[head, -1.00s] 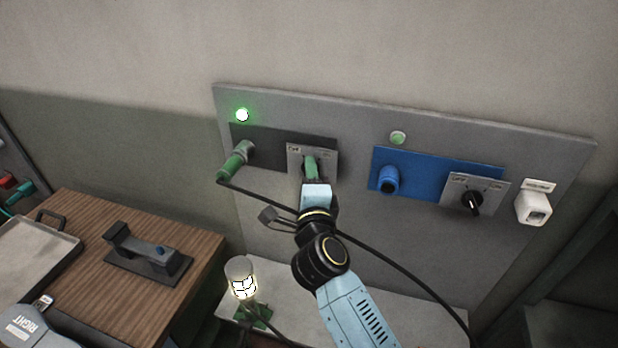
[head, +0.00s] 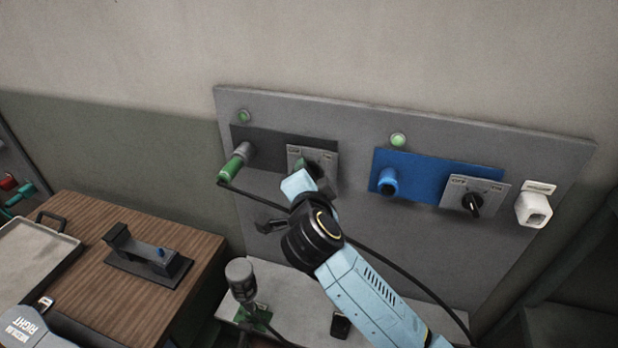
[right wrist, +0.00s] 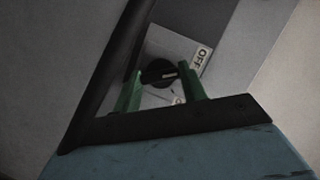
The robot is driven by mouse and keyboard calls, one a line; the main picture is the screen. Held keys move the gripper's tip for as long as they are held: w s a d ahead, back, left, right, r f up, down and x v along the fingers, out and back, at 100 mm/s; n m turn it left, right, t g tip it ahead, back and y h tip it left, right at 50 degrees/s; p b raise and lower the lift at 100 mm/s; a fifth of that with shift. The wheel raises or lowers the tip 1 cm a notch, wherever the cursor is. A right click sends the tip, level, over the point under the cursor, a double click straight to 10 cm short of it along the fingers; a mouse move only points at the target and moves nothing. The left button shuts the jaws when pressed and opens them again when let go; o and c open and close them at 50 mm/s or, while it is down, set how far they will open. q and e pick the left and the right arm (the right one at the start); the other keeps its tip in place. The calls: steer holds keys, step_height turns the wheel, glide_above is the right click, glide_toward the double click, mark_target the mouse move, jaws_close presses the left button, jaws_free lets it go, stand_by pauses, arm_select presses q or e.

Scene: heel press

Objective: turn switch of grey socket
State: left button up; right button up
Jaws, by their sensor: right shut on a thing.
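The grey socket (head: 268,138) is a dark grey plate at the left of the wall panel, with a green plug (head: 235,163) in it. Its switch plate (head: 329,156) is at its right end. My right gripper (head: 314,170) has green fingers and is at this switch plate, hiding the knob in the head view. In the right wrist view, the gripper (right wrist: 163,78) is shut on the black switch knob (right wrist: 157,72), with a finger on each side. The knob's white mark points toward the OFF label (right wrist: 201,60). My left gripper is not in view.
A blue socket (head: 423,173) with its own switch (head: 472,203) is to the right, beside a white box (head: 534,207). A black cable (head: 400,272) hangs behind my arm. An unlit lamp (head: 240,280) stands below. A wooden table (head: 160,212) is at left.

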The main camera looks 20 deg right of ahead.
stand_by(0.5)
steer(key=o, duration=1)
steer(key=b+v, duration=0.1)
steer(key=v, duration=1.2)
steer(key=shift+s+a+r, duration=0.1)
steer(key=shift+s, duration=0.05)
